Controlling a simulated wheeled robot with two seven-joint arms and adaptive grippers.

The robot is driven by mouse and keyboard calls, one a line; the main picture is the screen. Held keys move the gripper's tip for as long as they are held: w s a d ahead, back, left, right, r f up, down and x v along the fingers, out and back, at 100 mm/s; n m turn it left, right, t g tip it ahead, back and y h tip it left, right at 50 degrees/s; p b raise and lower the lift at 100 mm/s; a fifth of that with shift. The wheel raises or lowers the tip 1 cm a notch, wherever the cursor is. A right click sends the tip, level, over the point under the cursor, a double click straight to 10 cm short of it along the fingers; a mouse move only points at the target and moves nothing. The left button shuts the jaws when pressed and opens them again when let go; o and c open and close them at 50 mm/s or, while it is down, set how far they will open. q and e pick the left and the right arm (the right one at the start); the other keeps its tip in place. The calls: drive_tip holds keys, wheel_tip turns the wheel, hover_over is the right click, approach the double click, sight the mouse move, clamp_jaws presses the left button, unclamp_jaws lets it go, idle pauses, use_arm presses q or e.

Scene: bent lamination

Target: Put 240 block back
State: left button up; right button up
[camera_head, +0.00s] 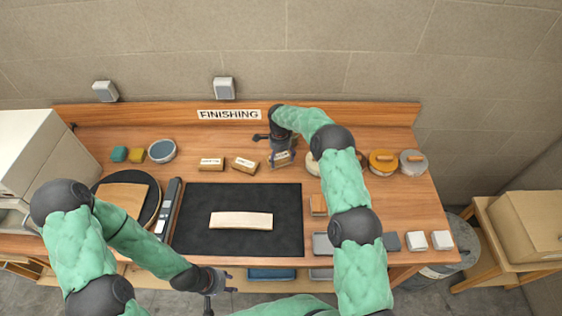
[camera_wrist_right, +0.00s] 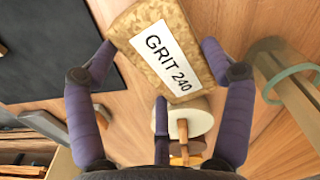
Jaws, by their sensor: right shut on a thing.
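The 240 block (camera_wrist_right: 170,48) is a tan, cork-like block with a white label reading GRIT 240. It lies between the fingers of my right gripper (camera_wrist_right: 158,54) in the right wrist view. In the head view my right gripper (camera_head: 281,154) is shut on this block (camera_head: 284,159) at the back of the bench, right of two similar labelled blocks, (camera_head: 211,163) and (camera_head: 245,164). Whether it touches the bench is hard to tell. My left gripper (camera_head: 230,283) is empty, fingers apart, in front of the bench's front edge.
A pale curved wood strip (camera_head: 241,220) lies on the black mat (camera_head: 205,243). Round tins (camera_head: 383,162) stand at the back right, partly behind my right arm. A blue-grey bowl (camera_head: 162,151) and small sponges (camera_head: 120,154) are at the back left. White blocks (camera_head: 442,240) sit front right.

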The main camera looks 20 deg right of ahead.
sight(281, 158)
drive_tip(key=shift+w+d+f, duration=0.1)
drive_tip(key=shift+d+f, duration=0.1)
drive_tip(key=shift+f, duration=0.15)
drive_tip(key=shift+f+p, duration=0.35)
drive_tip(key=shift+f, duration=1.15)
drive_tip(key=shift+f, duration=0.15)
drive_tip(key=o, duration=1)
wheel_tip(281, 158, up, 12)
drive_tip(key=shift+a+r+b, duration=0.1)
drive_tip(key=shift+r+b, duration=0.1)
drive_tip(key=shift+b, duration=0.4)
